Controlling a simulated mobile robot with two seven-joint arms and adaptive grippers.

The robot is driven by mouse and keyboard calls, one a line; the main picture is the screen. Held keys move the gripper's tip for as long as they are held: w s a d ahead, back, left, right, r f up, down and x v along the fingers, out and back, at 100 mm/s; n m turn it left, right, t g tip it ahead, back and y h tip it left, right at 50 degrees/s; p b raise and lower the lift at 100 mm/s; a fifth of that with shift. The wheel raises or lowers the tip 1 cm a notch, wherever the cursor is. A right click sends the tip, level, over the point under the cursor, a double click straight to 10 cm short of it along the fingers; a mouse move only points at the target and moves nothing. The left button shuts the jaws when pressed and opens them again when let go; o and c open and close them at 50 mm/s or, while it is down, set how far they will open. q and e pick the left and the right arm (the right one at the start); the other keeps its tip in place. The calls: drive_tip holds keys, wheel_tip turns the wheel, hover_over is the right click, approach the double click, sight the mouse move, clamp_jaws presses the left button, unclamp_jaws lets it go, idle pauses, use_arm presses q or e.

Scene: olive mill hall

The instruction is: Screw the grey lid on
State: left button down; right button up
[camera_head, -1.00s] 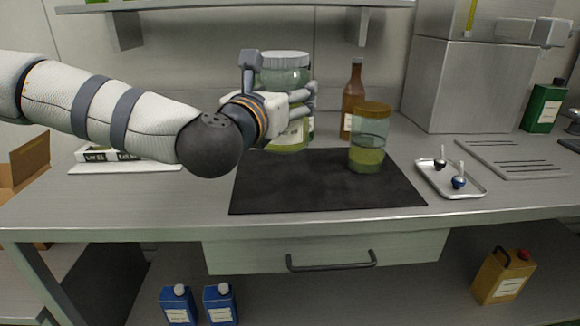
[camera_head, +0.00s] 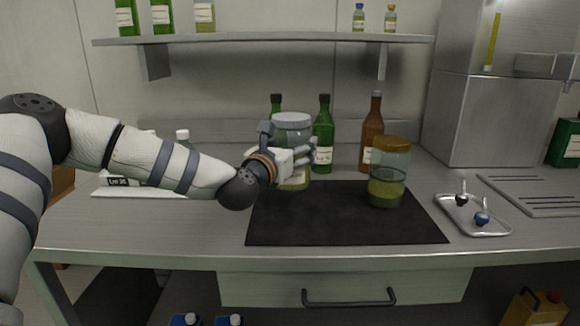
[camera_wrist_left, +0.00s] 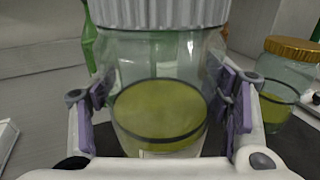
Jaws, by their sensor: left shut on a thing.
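The grey lid (camera_head: 292,119) sits on top of a clear jar (camera_head: 293,135) with yellow-green contents, near the mat's back left edge. My left gripper (camera_head: 302,158) is shut around the jar's side, below the lid. In the left wrist view, the ribbed grey lid (camera_wrist_left: 160,12) spans the jar's mouth, and the gripper's pads (camera_wrist_left: 172,100) press the jar from both sides. I cannot tell how tightly the lid sits or whether the jar touches the counter. My right gripper is not in view.
A second jar (camera_head: 387,190) with a gold-brown lid stands on the right of the dark mat (camera_head: 340,222). Green bottles (camera_head: 323,140) and a brown bottle (camera_head: 372,130) stand behind. A metal tray (camera_head: 485,228) holds two small items. The mat's front is clear.

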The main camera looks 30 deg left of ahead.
use_arm(q)
drive_tip(key=shift+w+a+f, duration=0.35)
drive_tip(key=shift+w+f, duration=0.1)
drive_tip(key=shift+f, duration=0.1)
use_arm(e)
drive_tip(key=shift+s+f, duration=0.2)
use_arm(q)
drive_tip(key=shift+w+a+f+b, duration=0.15)
drive_tip(key=shift+f+b, duration=0.05)
drive_tip(key=shift+f, duration=0.8)
drive_tip(key=shift+w+a+f+b, duration=0.1)
drive_tip(key=shift+w+f+b, duration=0.1)
drive_tip(key=shift+f, duration=0.8)
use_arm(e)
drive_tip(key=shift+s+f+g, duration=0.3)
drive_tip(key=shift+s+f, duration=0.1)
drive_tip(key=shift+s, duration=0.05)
use_arm(q)
drive_tip(key=shift+f, duration=0.2)
drive_tip(key=shift+c, duration=1.2)
unclamp_jaws()
drive_tip(key=shift+s+f, duration=0.1)
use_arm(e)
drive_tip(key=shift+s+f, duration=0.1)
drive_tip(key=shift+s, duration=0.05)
